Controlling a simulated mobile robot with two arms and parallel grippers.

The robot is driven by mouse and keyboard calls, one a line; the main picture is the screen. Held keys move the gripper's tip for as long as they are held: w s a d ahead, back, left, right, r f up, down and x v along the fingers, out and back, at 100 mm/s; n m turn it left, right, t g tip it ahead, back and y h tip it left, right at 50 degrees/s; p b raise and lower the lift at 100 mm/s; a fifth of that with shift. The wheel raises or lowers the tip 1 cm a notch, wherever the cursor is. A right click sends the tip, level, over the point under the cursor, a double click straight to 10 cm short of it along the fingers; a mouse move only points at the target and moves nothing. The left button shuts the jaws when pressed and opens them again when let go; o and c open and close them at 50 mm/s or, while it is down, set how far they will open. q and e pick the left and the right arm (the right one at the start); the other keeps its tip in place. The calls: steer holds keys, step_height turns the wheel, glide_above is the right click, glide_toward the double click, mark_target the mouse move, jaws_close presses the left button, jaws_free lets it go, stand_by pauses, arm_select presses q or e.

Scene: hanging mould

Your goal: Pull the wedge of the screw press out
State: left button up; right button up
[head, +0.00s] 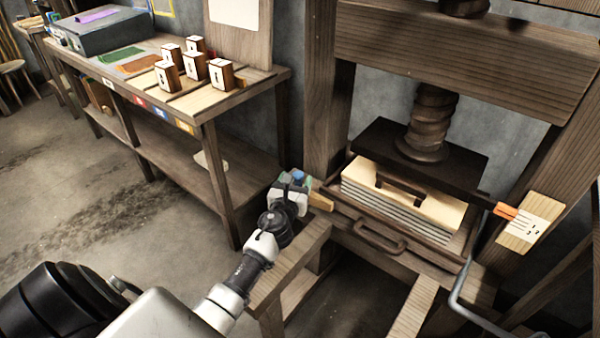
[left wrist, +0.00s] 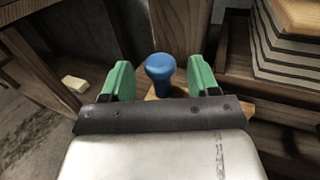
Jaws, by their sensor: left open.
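The wedge (head: 320,201) is a light wooden piece at the left side of the screw press (head: 380,137), low by the press bed. Its blue knob (head: 298,175) shows in the head view just past my left gripper (head: 294,184). In the left wrist view the blue knob (left wrist: 160,68) stands upright between the two green fingers, with gaps on both sides. The left gripper is open and not closed on the knob. The gripper hides part of the wedge. My right gripper is not in view.
A stack of pale and grey sheets (head: 400,205) lies under the dark pressing board. A tray with a handle (head: 380,236) is at the front. A workbench (head: 240,97) with several small wooden blocks stands left. A marked plate (head: 528,224) with an orange pointer is at right.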

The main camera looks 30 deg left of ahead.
mark_target(298, 172)
arm_select(q)
steer(key=shift+b+x, duration=0.3)
steer(key=shift+x, duration=1.8)
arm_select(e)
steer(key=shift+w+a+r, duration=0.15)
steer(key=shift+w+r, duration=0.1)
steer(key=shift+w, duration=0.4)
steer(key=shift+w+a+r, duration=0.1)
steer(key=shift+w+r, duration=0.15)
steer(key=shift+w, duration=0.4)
arm_select(q)
jaws_close()
steer(key=shift+a, duration=0.2)
steer(key=a, duration=0.3)
steer(key=a+b, duration=0.1)
steer(key=a, duration=0.2)
steer(key=shift+w+a+f, duration=0.1)
steer(key=shift+w, duration=0.1)
steer(key=shift+a, duration=0.2)
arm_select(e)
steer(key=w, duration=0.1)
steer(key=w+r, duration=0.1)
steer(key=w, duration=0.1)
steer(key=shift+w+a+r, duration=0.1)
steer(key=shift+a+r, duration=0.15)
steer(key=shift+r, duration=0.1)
